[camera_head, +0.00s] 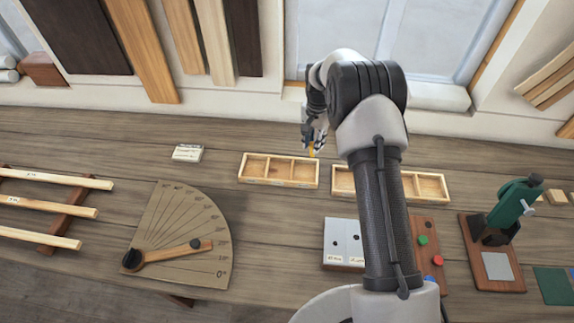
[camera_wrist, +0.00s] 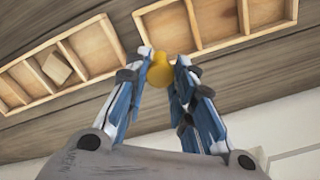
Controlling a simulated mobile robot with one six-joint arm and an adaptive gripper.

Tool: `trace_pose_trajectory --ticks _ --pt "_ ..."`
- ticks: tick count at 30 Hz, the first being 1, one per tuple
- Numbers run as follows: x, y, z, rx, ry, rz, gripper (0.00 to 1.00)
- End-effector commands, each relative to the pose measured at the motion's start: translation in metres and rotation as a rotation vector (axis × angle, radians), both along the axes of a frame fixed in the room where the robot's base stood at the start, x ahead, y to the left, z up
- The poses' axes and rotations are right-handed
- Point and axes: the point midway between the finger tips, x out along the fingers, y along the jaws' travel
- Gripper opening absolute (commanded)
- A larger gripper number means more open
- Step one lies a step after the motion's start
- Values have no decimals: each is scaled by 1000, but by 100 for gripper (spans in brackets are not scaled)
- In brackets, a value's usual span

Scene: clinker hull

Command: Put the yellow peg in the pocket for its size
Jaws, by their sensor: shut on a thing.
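My gripper (camera_head: 314,140) is shut on a yellow peg (camera_wrist: 160,72), whose rounded end shows between the fingertips (camera_wrist: 161,78) in the wrist view. In the head view the peg (camera_head: 311,152) is a small yellow spot below the fingers, above or just behind the right end of the left wooden tray (camera_head: 279,184). That tray has several open compartments. A second wooden tray (camera_head: 430,202) stands to its right, partly hidden by my arm. In the wrist view, one tray (camera_wrist: 52,104) holds a small wooden block (camera_wrist: 56,68); labels are too small to read.
A pale plate with dark holes (camera_head: 343,232) and a brown board with coloured pegs (camera_head: 425,222) stand in front. A green device (camera_head: 510,205) is at right, a protractor board (camera_head: 190,220) and wooden strips (camera_head: 50,208) at left. A small white card (camera_head: 187,153) lies behind.

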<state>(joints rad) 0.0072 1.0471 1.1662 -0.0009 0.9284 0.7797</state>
Motion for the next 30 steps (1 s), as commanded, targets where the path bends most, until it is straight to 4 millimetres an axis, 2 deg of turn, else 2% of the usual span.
trace_pose_trajectory --ticks 8,19,29,30 --pt "1 5 -16 0 1 -1 12" --pt "2 5 -56 0 0 -1 12" --pt "2 5 -60 0 -1 0 12" --pt "2 5 -60 0 -1 0 25"
